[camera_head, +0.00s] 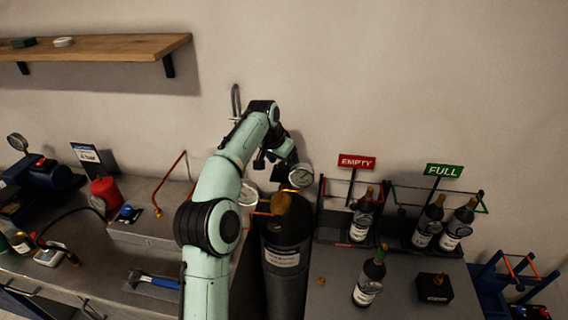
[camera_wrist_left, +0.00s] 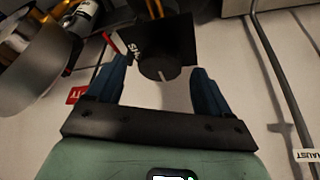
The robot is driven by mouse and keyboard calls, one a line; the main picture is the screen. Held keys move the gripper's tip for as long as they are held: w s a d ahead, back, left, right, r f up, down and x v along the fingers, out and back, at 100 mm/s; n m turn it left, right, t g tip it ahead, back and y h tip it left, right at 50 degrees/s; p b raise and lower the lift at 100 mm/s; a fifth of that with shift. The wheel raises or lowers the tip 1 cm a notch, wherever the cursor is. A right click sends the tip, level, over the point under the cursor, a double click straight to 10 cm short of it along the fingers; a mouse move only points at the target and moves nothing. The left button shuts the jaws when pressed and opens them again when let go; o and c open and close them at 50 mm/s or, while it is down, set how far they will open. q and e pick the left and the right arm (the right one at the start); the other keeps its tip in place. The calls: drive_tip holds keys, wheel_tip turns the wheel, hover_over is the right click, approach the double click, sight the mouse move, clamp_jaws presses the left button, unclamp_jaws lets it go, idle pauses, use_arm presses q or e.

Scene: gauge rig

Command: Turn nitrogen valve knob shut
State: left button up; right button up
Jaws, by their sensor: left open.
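A dark round knob (camera_wrist_left: 160,68) with a pale pointer line shows in the left wrist view, in front of a black plate (camera_wrist_left: 178,36) with partly hidden white lettering. My left gripper (camera_wrist_left: 158,78) is open, its two blue fingers on either side of the knob, with a gap on both sides. In the head view my left gripper (camera_head: 277,160) is at the wall above the dark gas cylinder (camera_head: 287,262), beside a round gauge (camera_head: 301,177). The knob is hidden there behind my gripper. A second gauge (camera_head: 248,194) is partly behind my arm.
Red EMPTY sign (camera_head: 357,162) and green FULL sign (camera_head: 444,170) stand over racks with bottles at the right. A lone bottle (camera_head: 369,279) and a black box (camera_head: 434,288) stand nearer. A wooden shelf (camera_head: 95,48) is at upper left. A thin pipe (camera_wrist_left: 275,80) runs along the wall.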

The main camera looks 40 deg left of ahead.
use_arm(q)
drive_tip(key=shift+w+f, duration=0.25)
drive_tip(key=shift+f, duration=0.35)
drive_tip(key=c, duration=1)
drive_tip(key=shift+c, duration=0.2)
drive_tip(key=shift+a+m+h, duration=0.15)
drive_tip(key=shift+m+h, duration=0.4)
drive_tip(key=shift+m, duration=0.85)
drive_tip(key=shift+a+m+h, duration=0.1)
drive_tip(key=shift+m+h, duration=0.45)
drive_tip(key=shift+m, duration=0.85)
drive_tip(key=shift+m+g, duration=0.3)
